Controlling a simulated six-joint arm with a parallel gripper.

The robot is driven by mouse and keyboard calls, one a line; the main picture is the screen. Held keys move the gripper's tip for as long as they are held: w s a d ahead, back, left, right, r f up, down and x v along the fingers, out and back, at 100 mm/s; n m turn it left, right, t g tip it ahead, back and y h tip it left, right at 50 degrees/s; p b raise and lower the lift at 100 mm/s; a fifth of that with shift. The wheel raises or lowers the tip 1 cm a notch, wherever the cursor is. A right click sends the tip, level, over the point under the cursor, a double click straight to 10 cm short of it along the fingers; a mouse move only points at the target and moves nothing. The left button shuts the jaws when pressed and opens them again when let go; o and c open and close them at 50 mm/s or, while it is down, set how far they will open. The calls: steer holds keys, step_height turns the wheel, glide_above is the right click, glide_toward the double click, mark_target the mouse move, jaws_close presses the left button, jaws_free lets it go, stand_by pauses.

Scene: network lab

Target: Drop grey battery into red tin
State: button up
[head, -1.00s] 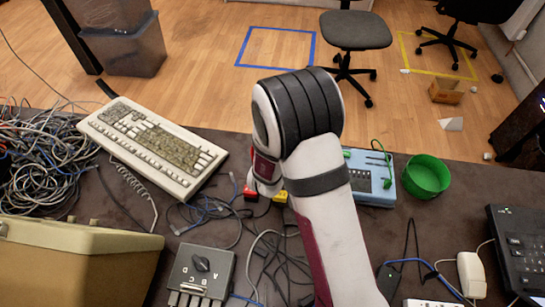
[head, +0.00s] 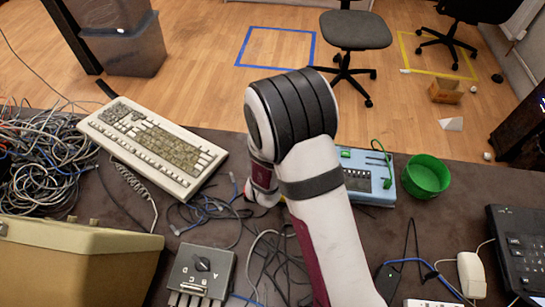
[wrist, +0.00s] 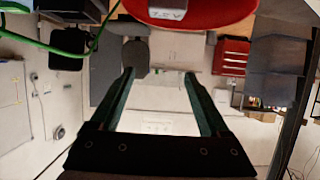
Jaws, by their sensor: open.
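My gripper (wrist: 159,78) is open in the wrist view, its two dark green fingers apart with nothing between them. In the head view my own arm hides it.
A green tin (head: 427,175) stands right of a blue device (head: 377,185) with a green cable. A keyboard (head: 152,146), tangled cables (head: 40,165), a beige case (head: 80,265), a switch box (head: 202,273), a white mouse (head: 471,275) and a telephone (head: 517,240) crowd the table.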

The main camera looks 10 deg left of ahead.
steer(key=v, duration=1)
steer(key=s+d+r+m+g, duration=0.2)
steer(key=s+d+g, duration=0.2)
steer(key=s, duration=0.4)
steer(key=s+d+r+m+g+y, duration=0.1)
steer(key=s+d+r+g, duration=0.2)
steer(key=s, duration=0.5)
steer(key=s+d+r+m+g, duration=0.2)
steer(key=s+d+g, duration=0.3)
steer(key=s, duration=0.3)
steer(key=shift+s+d+r+m+g+y, duration=0.35)
steer(key=shift+r+g, duration=0.25)
steer(key=shift+g, duration=0.2)
